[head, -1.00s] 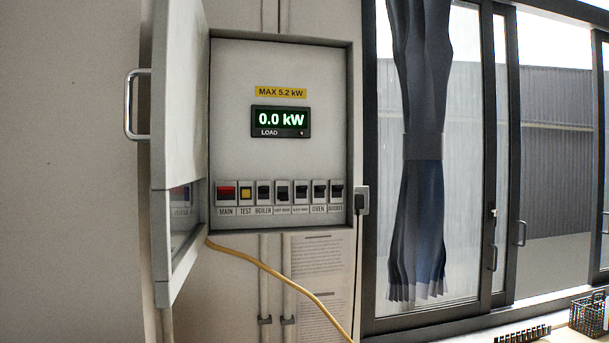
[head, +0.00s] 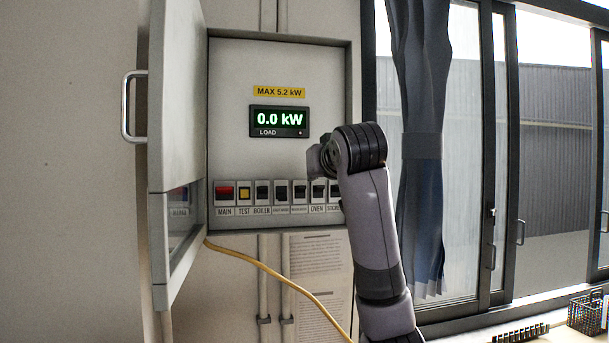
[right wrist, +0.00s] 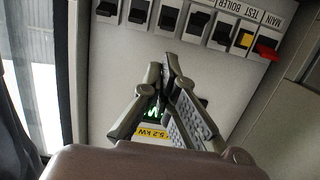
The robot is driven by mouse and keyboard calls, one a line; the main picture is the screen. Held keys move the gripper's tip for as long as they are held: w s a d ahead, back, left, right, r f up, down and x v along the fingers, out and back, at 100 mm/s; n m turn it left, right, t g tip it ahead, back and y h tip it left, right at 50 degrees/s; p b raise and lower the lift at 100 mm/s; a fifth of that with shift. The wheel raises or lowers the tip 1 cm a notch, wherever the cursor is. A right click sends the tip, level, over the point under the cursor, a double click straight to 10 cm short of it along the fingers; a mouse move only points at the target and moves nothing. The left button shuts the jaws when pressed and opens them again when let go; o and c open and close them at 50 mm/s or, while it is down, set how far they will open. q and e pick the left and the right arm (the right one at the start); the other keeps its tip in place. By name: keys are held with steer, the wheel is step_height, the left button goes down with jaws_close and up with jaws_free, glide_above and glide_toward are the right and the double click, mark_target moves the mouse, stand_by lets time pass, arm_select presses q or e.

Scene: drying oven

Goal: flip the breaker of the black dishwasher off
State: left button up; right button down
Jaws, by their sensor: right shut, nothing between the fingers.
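The breaker panel (head: 228,110) is open, with a row of switches along its bottom. Past MAIN, TEST and BOILER come two black switches, the fourth (head: 282,188) and the fifth (head: 300,188), whose small labels I cannot read for certain. The fifth switch (right wrist: 167,17) also shows in the right wrist view, which is upside down. My right gripper (right wrist: 168,66) is shut and empty, in front of the panel and apart from the switches. In the head view my right gripper (head: 318,160) is mostly hidden by its own wrist. My left gripper is not in view.
The panel door (head: 177,110) stands open at the left. The display (head: 280,121) reads 0.0 kW, under a MAX 5.2 kW label. A yellow cable (head: 270,270) hangs below the panel. A dark curtain (head: 420,120) and window lie to the right.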

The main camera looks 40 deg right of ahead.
mark_target(301, 189)
steer(key=shift+w+d+r, duration=0.1)
stand_by(0.3)
steer(key=p+x, duration=0.4)
steer(key=x, duration=0.5)
steer(key=shift+p, duration=0.4)
steer(key=shift+w+d, duration=0.15)
steer(key=shift+w, duration=0.2)
